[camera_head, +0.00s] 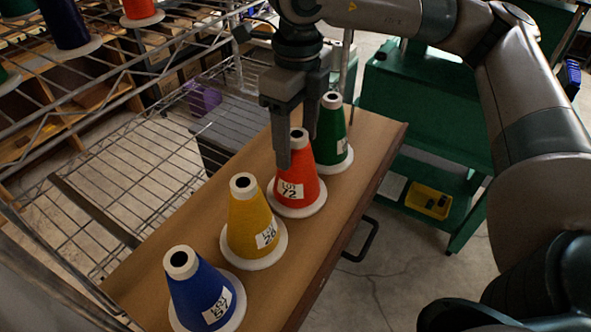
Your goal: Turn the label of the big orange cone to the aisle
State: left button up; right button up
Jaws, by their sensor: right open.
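The big orange cone (305,178) stands upright on the brown board between the yellow and green cones. Its white label (289,190) shows lot 72 and faces the lower left of the picture, toward the camera. My right gripper (298,152) points down at the cone's top. Its fingers are open, one in front of the cone's upper left side and the other near its upper right side. I cannot tell whether either finger touches it. My left gripper is out of view.
A yellow cone (250,225), a blue cone (200,298) and a green cone (330,140) share the board (160,235) in a row. A wire rack (120,160) stands at left. A green cart (425,110) with a yellow bin (428,201) is at right.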

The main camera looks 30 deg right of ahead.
jog(key=shift+c, duration=0.3)
jog(key=c, duration=0.9)
jog(key=shift+r, duration=0.2)
